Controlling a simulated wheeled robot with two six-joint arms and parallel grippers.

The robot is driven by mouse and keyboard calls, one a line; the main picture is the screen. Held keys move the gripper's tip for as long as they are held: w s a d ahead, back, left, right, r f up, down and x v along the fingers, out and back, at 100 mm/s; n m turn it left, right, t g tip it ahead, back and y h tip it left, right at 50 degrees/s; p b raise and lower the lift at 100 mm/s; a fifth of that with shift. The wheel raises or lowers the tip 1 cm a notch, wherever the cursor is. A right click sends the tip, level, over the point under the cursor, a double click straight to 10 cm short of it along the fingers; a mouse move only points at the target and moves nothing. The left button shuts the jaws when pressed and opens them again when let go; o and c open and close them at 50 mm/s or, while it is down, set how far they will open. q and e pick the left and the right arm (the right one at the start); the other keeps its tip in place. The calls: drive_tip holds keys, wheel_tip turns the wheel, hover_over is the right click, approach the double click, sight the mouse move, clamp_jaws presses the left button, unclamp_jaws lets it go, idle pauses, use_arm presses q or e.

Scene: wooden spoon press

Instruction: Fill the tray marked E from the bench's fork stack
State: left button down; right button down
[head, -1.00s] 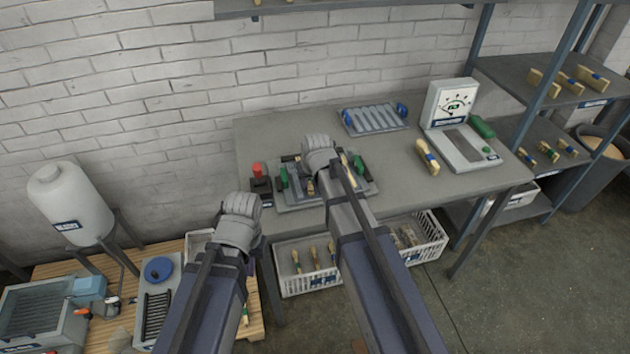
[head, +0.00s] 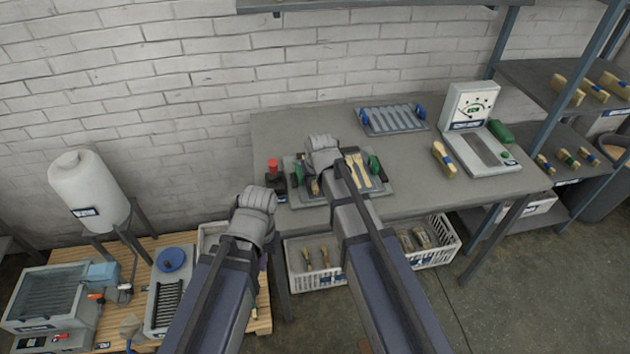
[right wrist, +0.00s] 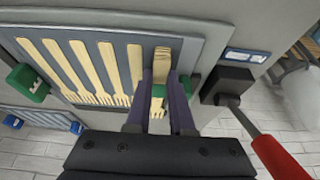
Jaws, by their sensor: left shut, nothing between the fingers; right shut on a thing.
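A grey tray with green handles (head: 295,199) lies on the bench; its mark is not readable. Several pale wooden forks (right wrist: 80,68) lie side by side in it in the right wrist view. My right gripper (right wrist: 159,88) is over the end of this tray nearest the red-topped device. It is shut on a fork stack (right wrist: 162,62) with a green band, whose tines point toward me. In the head view my right gripper (head: 322,158) hides part of the tray. My left gripper (head: 257,197) is shut and empty, left of the bench front.
A red-topped device (head: 272,168) stands just left of the tray. An empty blue-handled tray (head: 393,120) lies behind. A blue-banded bundle (head: 444,158) lies by the dial scale (head: 470,105). White crates (head: 437,257) sit under the bench.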

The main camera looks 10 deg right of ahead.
drive_tip(key=shift+r, duration=0.1)
idle(0.4)
wheel_tip(320, 180, up, 5)
drive_tip(key=p, duration=0.5)
idle(0.5)
